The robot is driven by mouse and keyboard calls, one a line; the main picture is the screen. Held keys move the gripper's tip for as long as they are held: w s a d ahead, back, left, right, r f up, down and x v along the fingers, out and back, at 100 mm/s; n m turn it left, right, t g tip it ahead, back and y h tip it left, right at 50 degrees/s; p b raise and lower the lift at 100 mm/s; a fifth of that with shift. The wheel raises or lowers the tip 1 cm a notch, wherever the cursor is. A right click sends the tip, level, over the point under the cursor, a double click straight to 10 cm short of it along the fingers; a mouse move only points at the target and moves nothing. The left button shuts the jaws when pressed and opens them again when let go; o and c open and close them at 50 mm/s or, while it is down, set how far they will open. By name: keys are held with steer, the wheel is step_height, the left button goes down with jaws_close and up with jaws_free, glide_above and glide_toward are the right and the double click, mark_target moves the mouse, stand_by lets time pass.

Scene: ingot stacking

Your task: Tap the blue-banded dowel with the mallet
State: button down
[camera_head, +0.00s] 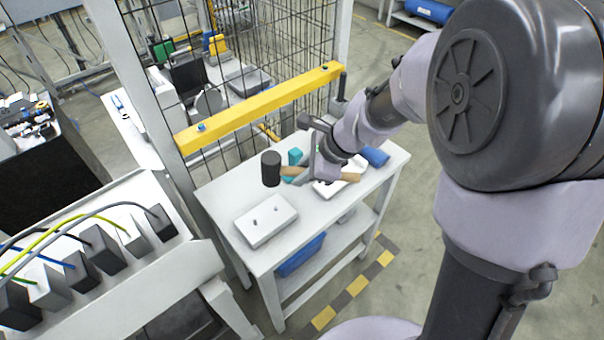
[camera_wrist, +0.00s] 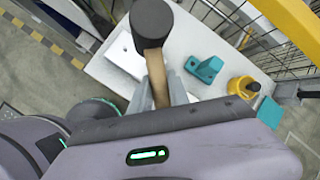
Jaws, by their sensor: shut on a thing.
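In the head view a mallet with a dark cylindrical head (camera_head: 271,168) and a wooden handle (camera_head: 350,176) is held above the white table. My gripper (camera_head: 309,174) is shut on the handle, with the head out to the left. In the wrist view the mallet head (camera_wrist: 152,22) is at the top and the handle (camera_wrist: 157,80) runs down between my gripper's fingers (camera_wrist: 168,88). A white block (camera_head: 266,220) with two small dark spots, perhaps dowels or holes, lies at the table's near left. I cannot make out a blue band.
A second white block (camera_head: 328,189) lies below my gripper. A teal bracket (camera_wrist: 203,68) and a yellow round object (camera_wrist: 243,87) stand on the table. A blue roll (camera_head: 375,157) lies at the right end. A yellow beam (camera_head: 258,107) and mesh fence border the back.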

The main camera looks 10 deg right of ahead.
steer(key=shift+f, duration=0.3)
step_height(320, 180, up, 4)
steer(key=p, duration=0.3)
steer(key=shift+r, duration=0.2)
steer(key=shift+f, duration=0.2)
